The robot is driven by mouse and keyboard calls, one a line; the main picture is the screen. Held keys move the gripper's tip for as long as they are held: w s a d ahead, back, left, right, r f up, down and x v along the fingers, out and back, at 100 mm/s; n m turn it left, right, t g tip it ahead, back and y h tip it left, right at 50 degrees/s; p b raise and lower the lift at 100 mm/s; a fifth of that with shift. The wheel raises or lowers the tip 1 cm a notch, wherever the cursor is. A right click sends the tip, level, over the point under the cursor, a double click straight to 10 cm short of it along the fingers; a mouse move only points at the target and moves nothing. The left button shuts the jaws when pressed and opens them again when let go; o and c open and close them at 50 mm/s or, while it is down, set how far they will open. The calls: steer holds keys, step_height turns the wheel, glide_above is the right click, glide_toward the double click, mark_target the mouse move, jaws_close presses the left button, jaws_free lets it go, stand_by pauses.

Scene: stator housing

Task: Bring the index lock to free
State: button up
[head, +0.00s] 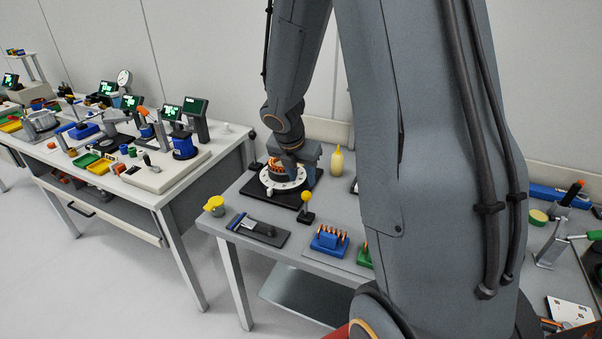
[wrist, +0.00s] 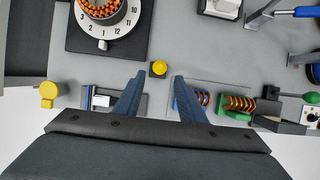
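The index lock appears to be the small lever with a yellow ball knob (head: 306,196) on a black base, standing upright at the front of the numbered dial (head: 270,182) in the head view. In the wrist view the yellow knob (wrist: 159,68) lies between and just beyond my fingertips, with its base mostly hidden under it. My gripper (wrist: 160,77) is open and empty, its two blue-grey fingers apart on either side of the knob's line. The numbered white dial (wrist: 122,45) with copper windings sits on a black plate at upper left. I cannot tell the finger height above the knob.
A yellow-capped item (head: 214,205), a dark tray with a tool (head: 258,230), a blue rack of copper pieces (head: 329,240) and a green coil holder (wrist: 238,106) line the table's front edge. A yellow bottle (head: 337,161) stands behind. Bare grey tabletop surrounds the knob.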

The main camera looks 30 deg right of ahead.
mark_target(306, 192)
steer(key=shift+b+x, duration=2.95)
steer(key=shift+x, duration=0.75)
steer(key=shift+f, duration=0.25)
steer(key=c, duration=0.7)
steer(key=s+a+f+b, duration=0.2)
steer(key=s+a+b, duration=0.1)
steer(key=a, duration=0.2)
steer(key=shift+s+f, duration=0.2)
steer(key=shift+s, duration=0.2)
steer(key=o, duration=0.7)
steer(key=shift+d, duration=0.1)
